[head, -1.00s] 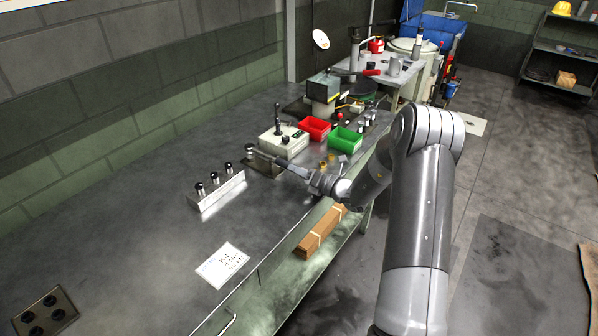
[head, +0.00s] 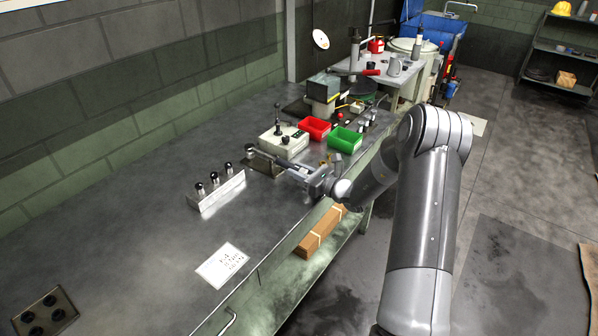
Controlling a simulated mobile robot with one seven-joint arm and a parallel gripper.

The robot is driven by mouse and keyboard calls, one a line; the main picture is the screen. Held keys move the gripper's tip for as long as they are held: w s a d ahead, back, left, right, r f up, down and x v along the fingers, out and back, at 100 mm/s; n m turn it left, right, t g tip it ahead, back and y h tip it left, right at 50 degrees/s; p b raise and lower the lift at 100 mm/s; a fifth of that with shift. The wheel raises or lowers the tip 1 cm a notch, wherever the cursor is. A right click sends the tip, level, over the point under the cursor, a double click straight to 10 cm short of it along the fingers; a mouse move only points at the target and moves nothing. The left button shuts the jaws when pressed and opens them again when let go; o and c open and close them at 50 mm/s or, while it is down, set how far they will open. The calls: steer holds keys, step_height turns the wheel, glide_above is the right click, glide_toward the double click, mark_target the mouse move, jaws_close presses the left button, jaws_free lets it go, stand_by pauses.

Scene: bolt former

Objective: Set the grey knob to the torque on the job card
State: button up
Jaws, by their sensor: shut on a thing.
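A bar-shaped grey tool, like a torque wrench (head: 278,159), lies with its left end at a dark block (head: 259,168) on the bench. My gripper (head: 305,170) is shut at the tool's right end. The grey knob appears to be between the jaws; they hide it, and its setting cannot be read. The white job card (head: 222,266) lies flat near the bench's front edge. Its handwriting is upside down in the head view and too small to read surely.
A metal rack with several dark-knobbed pegs (head: 216,190) stands left of the tool. A pale control box (head: 282,140), a red bin (head: 315,128) and a green bin (head: 345,139) stand behind. The bench (head: 130,215) is clear around the card.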

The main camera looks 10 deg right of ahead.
steer(key=n, duration=0.9)
stand_by(0.5)
steer(key=o, duration=1)
steer(key=v, duration=1.1)
steer(key=shift+a, duration=0.1)
steer(key=shift+n, duration=0.3)
